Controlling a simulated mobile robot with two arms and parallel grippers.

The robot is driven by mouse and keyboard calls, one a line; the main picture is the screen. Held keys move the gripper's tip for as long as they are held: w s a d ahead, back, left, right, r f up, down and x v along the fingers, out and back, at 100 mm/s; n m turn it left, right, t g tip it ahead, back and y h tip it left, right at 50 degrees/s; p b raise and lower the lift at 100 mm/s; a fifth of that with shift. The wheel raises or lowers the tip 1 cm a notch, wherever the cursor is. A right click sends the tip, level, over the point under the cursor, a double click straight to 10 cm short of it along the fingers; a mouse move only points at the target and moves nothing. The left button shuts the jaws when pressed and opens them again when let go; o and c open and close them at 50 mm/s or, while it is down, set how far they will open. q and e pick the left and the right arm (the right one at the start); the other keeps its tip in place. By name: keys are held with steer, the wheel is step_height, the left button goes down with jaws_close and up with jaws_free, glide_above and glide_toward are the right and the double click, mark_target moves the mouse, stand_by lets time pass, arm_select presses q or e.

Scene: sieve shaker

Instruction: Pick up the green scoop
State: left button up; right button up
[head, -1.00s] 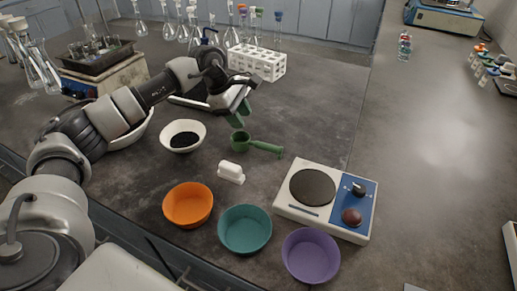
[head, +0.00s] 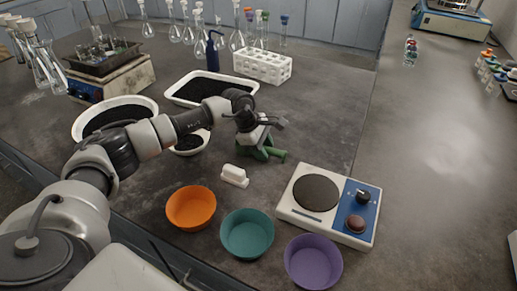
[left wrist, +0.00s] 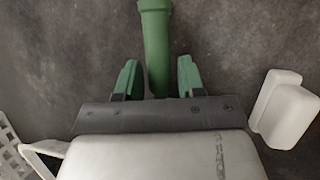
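The green scoop (head: 276,154) lies on the dark bench. In the head view its handle end shows beside my left gripper (head: 258,150), and the gripper hides most of the rest. In the left wrist view the scoop's handle (left wrist: 155,45) runs down from the top edge to between the two green fingertips of my left gripper (left wrist: 157,78). The fingers are open, one on each side of the handle, with a gap on both sides. The scoop's bowl is not seen in the wrist view. My right gripper is not in view.
A small white block (head: 234,176) lies close by, also at right in the wrist view (left wrist: 285,108). Orange (head: 191,208), teal (head: 247,234) and purple (head: 313,262) bowls stand in front. A hotplate-like device (head: 330,205) is to the right; a white rack (head: 262,66) stands behind.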

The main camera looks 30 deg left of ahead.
arm_select(q)
steer(key=c, duration=0.7)
jaws_close()
steer(key=shift+r, duration=0.1)
steer(key=shift+r, duration=0.45)
steer(key=r, duration=0.3)
steer(key=shift+s+d+r, duration=0.1)
steer(key=shift+d+r, duration=0.2)
steer(key=s+d+r+b, duration=0.1)
steer(key=s+d+r, duration=0.3)
steer(key=d, duration=0.6)
step_height(320, 180, up, 2)
steer(key=shift+s+r, duration=0.2)
steer(key=shift+r, duration=0.05)
